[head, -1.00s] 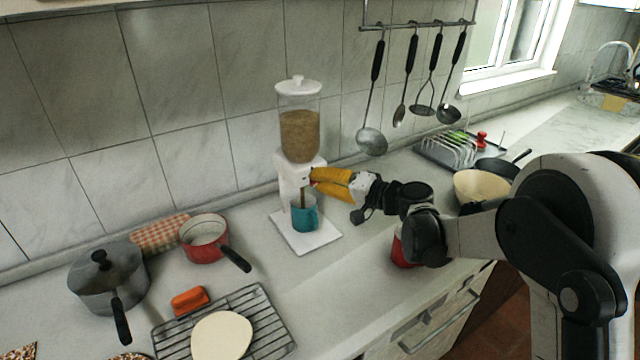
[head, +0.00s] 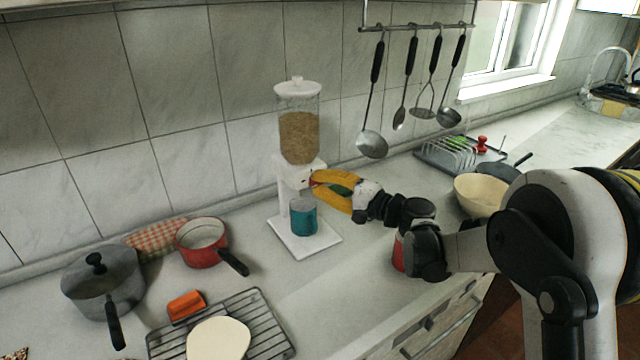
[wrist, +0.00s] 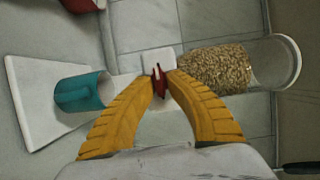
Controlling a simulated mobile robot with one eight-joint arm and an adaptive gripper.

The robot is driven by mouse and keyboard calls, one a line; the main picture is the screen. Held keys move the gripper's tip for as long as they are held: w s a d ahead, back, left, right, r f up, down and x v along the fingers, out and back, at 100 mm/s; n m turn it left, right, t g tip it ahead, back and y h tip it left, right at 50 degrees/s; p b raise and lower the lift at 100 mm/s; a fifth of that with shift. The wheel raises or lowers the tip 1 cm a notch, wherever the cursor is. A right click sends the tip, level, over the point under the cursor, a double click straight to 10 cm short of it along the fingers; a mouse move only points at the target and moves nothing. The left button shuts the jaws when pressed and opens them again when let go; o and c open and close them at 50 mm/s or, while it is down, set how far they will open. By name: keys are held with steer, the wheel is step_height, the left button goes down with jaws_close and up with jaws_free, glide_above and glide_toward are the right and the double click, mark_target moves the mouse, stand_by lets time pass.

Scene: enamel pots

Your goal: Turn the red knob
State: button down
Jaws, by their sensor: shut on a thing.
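A dispenser with a clear hopper of brown grain (head: 299,138) and a white body stands by the tiled wall. Its red knob (wrist: 160,82) is on the front, between my yellow fingertips. My gripper (head: 313,179) is shut on the knob; in the wrist view its fingers (wrist: 161,84) close on it from both sides. In the head view the fingers mostly hide the knob. A teal mug (head: 304,219) stands upright on the white base plate (head: 318,246) below the outlet. No grain stream shows now. The mug's contents cannot be told.
A red pan (head: 201,256), a grey pot (head: 112,290), an orange block (head: 186,305) and a wire rack (head: 268,318) lie to the left. A cream bowl (head: 482,196) and a dish rack (head: 452,156) stand at the right. A red object (head: 398,252) is partly hidden by my arm.

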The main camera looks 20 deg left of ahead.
steer(key=shift+a, duration=0.1)
steer(key=c, duration=1.5)
jaws_free()
steer(key=shift+s+a, duration=0.1)
steer(key=shift+a, duration=0.1)
steer(key=shift+d, duration=0.1)
steer(key=shift+d, duration=0.1)
steer(key=shift+d, duration=0.3)
steer(key=v, duration=1.1)
steer(key=shift+s+r, duration=0.1)
